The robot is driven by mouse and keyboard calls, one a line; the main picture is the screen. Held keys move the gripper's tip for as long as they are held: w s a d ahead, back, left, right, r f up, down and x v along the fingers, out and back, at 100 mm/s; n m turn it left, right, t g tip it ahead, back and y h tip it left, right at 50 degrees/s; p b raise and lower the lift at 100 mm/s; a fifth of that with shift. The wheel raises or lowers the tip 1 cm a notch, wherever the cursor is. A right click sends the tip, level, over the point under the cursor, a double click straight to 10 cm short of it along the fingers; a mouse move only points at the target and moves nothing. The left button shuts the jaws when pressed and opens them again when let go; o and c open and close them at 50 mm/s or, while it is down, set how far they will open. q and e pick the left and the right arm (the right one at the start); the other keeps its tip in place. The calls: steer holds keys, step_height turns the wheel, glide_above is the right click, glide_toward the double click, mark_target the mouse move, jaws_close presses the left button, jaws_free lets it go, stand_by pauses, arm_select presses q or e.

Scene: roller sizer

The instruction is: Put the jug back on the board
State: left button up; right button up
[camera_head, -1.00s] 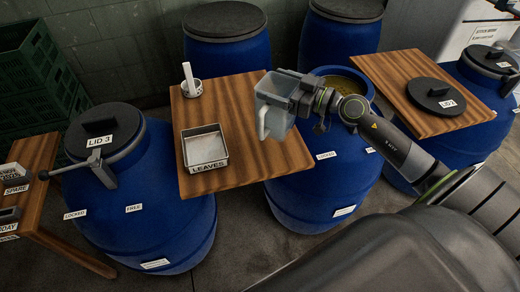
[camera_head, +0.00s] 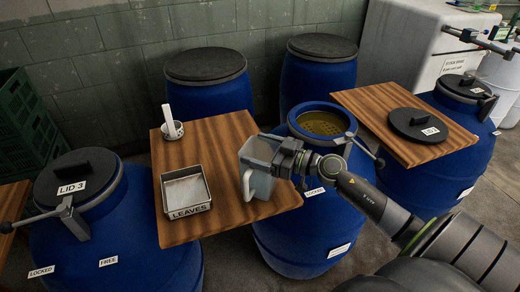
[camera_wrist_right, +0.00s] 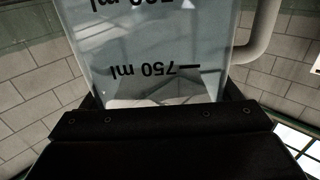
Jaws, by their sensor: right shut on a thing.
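The clear jug (camera_head: 262,165) is upright at the right part of the wooden board (camera_head: 224,135) in the head view. Its handle points toward the lower left. I cannot tell whether its base touches the board. My right gripper (camera_head: 280,160) is shut on the jug from its right side. In the right wrist view the jug (camera_wrist_right: 160,50) fills the middle, with upside-down volume marks such as 750 ml, between the dark fingers. My left gripper is not in view.
The board also holds a LEAVES tray (camera_head: 186,190) and a small cup with a white stick (camera_head: 172,128). An open blue barrel (camera_head: 320,122) stands right of the board. Another board (camera_head: 385,105) carries a dark lid (camera_head: 420,125). A LID 3 barrel (camera_head: 120,240) stands at left.

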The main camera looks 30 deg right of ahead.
steer(key=o, duration=1.9)
steer(key=shift+f, duration=0.1)
steer(key=shift+r, duration=0.2)
steer(key=shift+s+d+f, duration=0.15)
steer(key=shift+s+d, duration=0.1)
steer(key=shift+s, duration=0.05)
steer(key=shift+p+v, duration=0.3)
steer(key=shift+v, duration=5.4)
steer(key=shift+a, duration=0.15)
